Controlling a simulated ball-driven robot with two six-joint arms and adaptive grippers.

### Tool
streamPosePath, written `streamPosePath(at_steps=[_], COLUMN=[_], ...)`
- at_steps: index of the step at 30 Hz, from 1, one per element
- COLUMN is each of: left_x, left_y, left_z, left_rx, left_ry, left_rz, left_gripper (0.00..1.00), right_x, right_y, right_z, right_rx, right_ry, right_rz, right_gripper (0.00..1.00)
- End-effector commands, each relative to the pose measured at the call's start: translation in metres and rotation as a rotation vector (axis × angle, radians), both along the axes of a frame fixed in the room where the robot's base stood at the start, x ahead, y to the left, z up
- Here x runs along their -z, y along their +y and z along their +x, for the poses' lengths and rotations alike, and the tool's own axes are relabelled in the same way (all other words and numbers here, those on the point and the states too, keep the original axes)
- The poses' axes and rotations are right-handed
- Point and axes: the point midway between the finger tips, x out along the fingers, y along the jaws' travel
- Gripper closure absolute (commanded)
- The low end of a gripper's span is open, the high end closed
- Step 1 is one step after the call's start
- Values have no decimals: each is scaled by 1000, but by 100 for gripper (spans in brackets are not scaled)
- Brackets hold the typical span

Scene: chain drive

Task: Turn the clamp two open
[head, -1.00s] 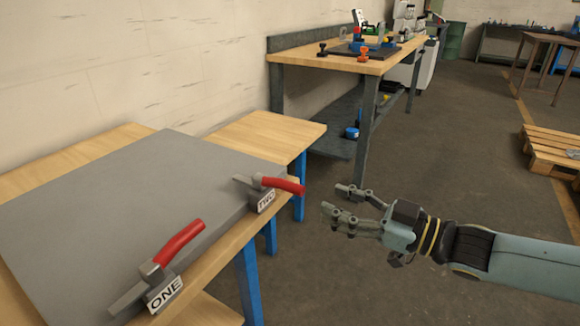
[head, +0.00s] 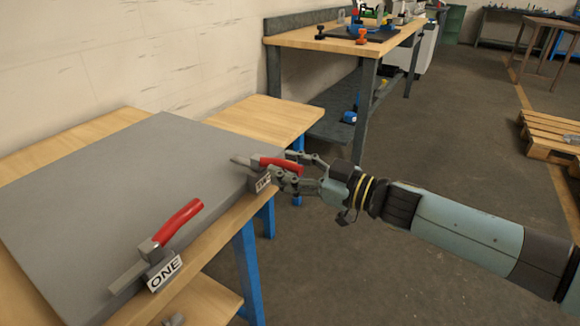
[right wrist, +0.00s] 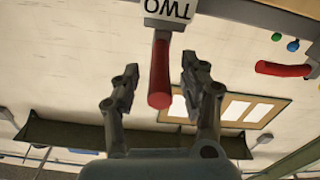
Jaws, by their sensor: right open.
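Clamp two, with its red handle (head: 279,164) and a label partly hidden behind my fingers, sits on the right edge of the grey plate (head: 110,190). My right gripper (head: 294,170) is at that handle, its fingers on either side of it. In the right wrist view the red handle (right wrist: 160,75) points between the two open fingers (right wrist: 157,82), with a gap on each side, and the TWO label (right wrist: 170,10) shows upside down. Clamp one, with its red handle (head: 180,222) and ONE label (head: 164,273), stands at the plate's front edge. My left gripper is not in view.
The plate lies on a wooden table with blue legs (head: 249,270). Another workbench (head: 340,52) with tools stands behind. A pallet (head: 552,140) lies at the right. The floor between is clear.

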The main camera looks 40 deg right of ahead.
Motion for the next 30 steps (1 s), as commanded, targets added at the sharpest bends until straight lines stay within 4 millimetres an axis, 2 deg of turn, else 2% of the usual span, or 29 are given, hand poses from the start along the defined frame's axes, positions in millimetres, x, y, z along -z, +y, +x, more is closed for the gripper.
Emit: streamPosePath(at_steps=[3,12,13,30], left_x=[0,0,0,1], left_y=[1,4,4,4], left_z=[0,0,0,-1], left_rx=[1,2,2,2], left_ry=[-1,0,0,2], left_rz=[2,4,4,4], left_gripper=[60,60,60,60], right_x=[0,0,0,1], right_y=[0,0,0,-5], right_z=[0,0,0,0], right_rx=[0,0,0,-37], right_ry=[0,0,0,2], right_rz=[0,1,1,-2], right_gripper=[59,98,100,100])
